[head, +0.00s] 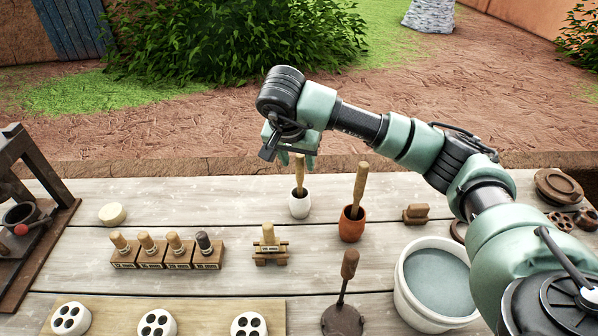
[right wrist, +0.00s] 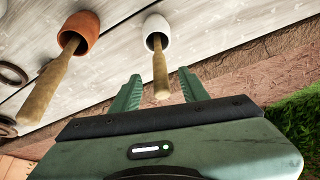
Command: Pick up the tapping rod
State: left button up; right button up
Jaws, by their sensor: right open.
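A wooden rod (head: 299,171) stands in a small white cup (head: 300,204) on the table. A longer wooden rod (head: 360,184) leans in an orange-brown cup (head: 352,224) to its right. I cannot tell from looks alone which is the tapping rod. My right gripper (head: 297,163) is open above the white cup. In the right wrist view, the white cup's rod (right wrist: 160,72) shows between the two open green fingers, with no clear contact. The orange cup's rod (right wrist: 45,88) is outside the fingers, to the left. My left gripper is not in view.
A wooden rack (head: 166,262) with several stampers and a small wooden stand (head: 270,252) are in front. A water bucket (head: 438,283) is at right, below my right arm. A dark rod on a round base (head: 343,312) stands near front.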

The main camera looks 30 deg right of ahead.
aim_at(299, 164)
jog(key=shift+x, duration=0.8)
jog(key=shift+w+d+f+p, duration=0.25)
jog(key=shift+d+f+p, duration=0.05)
jog(key=shift+f+p, duration=0.35)
jog(key=p+x, duration=0.1)
jog(key=x, duration=0.2)
jog(key=shift+w+d+f, duration=0.15)
jog(key=shift+w+f, duration=0.05)
jog(key=shift+f, duration=0.1)
jog(key=shift+w+d+f, duration=0.1)
jog(key=shift+f, duration=0.2)
grip_shut()
